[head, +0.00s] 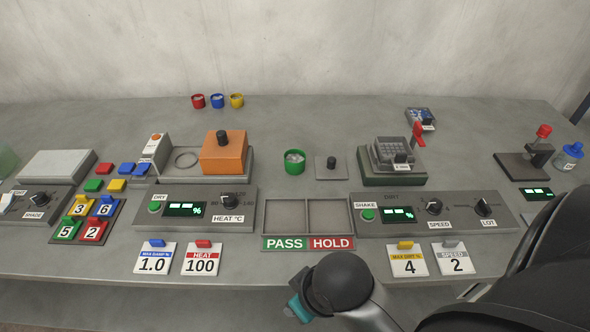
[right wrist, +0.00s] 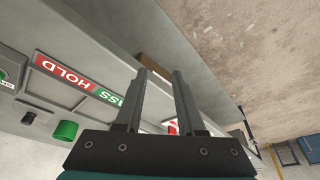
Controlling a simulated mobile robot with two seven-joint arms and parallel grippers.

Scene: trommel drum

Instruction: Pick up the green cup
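The green cup (head: 294,162) stands upright on the table, just behind the PASS/HOLD tray, with pale contents showing inside it. The green cup also shows at the lower left of the right wrist view (right wrist: 67,130). My right gripper (right wrist: 158,75) is open, its two fingers apart with nothing between them. It is away from the cup, in front of the table. In the head view my right arm comes in from the lower right, and its fingers are hidden there. My left gripper is not in view.
The two-compartment PASS/HOLD tray (head: 307,216) is empty in front of the cup. A small grey plate with a black knob (head: 331,167) stands close to the cup's right. The orange block device (head: 223,153) is to its left. Red, blue and yellow cups (head: 217,101) stand at the back.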

